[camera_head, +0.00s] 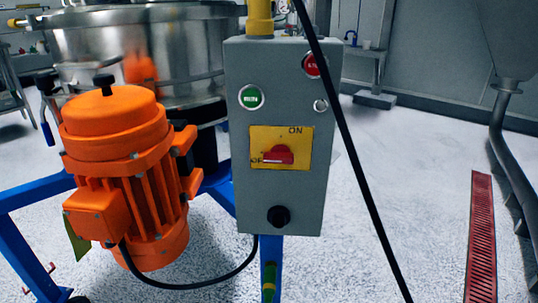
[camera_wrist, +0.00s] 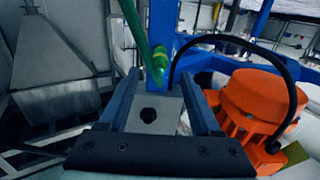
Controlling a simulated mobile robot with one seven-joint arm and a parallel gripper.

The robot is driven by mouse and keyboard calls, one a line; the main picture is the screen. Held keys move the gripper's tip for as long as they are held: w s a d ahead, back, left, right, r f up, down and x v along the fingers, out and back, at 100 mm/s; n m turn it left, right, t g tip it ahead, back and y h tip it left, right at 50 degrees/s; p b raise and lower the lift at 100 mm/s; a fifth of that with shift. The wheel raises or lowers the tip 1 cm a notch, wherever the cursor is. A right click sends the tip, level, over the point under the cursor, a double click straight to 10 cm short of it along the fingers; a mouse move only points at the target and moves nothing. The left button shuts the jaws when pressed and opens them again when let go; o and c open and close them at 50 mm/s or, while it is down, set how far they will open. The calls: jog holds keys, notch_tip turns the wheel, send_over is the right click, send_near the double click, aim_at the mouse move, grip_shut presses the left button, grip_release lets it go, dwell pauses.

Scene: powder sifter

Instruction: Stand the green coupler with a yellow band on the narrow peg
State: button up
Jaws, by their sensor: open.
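The green coupler with a yellow band (camera_head: 269,281) shows at the bottom edge of the head view, in front of the blue post below the grey control box. In the wrist view the coupler (camera_wrist: 160,62) is beside the blue post, at the end of a long green piece. My gripper (camera_wrist: 161,73) is open, with its two fingers spread apart. The coupler appears between or just beyond the fingertips; I cannot tell its distance from them. I see no contact. My gripper does not show in the head view. I cannot make out the narrow peg.
An orange motor (camera_head: 128,180) stands left of the grey control box (camera_head: 275,205). A black cable (camera_head: 190,286) loops below both. Another black line (camera_head: 362,185) crosses to the right. A blue frame (camera_head: 30,194) stands at left. Speckled floor (camera_head: 415,190) is open at right.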

aim_at(268, 293)
jog(key=shift+w, duration=0.1)
jog(key=w, duration=0.2)
jog(key=w+p, duration=0.1)
jog(key=w, duration=0.4)
jog(key=shift+d+r, duration=0.2)
jog(key=shift+d, duration=0.05)
jog(key=shift+w+f+p, duration=0.15)
jog(key=shift+w+p, duration=0.15)
jog(key=shift+w, duration=0.6)
dwell(0.7)
grip_shut()
jog(key=shift+s, duration=0.1)
dwell(1.3)
jog(key=shift+s+a, duration=0.15)
jog(key=shift+s, duration=2.75)
